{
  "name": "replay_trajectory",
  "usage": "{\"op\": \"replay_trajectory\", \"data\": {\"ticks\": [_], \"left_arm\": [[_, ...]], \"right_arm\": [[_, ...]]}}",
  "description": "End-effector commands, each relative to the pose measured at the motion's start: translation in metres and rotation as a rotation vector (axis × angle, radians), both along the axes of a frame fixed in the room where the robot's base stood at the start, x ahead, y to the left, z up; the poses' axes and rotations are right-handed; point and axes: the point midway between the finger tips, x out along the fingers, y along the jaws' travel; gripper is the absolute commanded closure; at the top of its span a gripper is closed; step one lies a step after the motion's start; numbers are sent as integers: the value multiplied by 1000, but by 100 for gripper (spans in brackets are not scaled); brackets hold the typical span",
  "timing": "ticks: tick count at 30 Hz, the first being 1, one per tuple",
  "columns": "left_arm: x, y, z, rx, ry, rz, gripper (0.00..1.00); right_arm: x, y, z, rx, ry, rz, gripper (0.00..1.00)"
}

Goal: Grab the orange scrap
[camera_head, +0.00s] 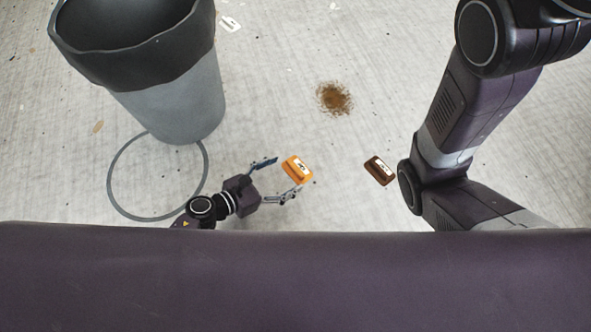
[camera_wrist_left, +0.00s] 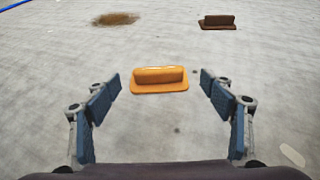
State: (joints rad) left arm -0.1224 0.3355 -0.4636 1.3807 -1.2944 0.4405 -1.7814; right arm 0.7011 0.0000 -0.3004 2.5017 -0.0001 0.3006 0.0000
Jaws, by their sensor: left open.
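Nothing is held. My right gripper is out of view; only part of my right arm shows at the right of the head view.
A dark brown scrap (camera_head: 380,170) lies to the right of the orange one, close to my right arm. A brown stain (camera_head: 334,98) marks the floor farther back. A grey bin (camera_head: 170,100) with a black rim stands at the upper left, by a grey floor ring (camera_head: 110,185).

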Motion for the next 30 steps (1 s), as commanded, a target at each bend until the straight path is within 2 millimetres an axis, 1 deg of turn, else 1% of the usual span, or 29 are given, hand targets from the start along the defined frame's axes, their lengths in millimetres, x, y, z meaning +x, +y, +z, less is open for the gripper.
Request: {"op": "replay_trajectory", "data": {"ticks": [1,6,9,13,19,27,30], "left_arm": [[5,-4,-4,-1,-3,1,25],[22,-22,-13,-1,-3,1,25],[29,-31,-18,-2,0,2,25],[33,-36,-19,-2,1,2,25],[33,-36,-18,-3,2,2,25],[33,-36,-18,-2,3,2,54],[33,-36,-18,-3,2,2,63]], "right_arm": [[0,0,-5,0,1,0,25],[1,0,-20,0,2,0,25],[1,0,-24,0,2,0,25],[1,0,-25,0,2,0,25],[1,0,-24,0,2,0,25],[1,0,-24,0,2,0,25],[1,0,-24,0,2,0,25]]}}
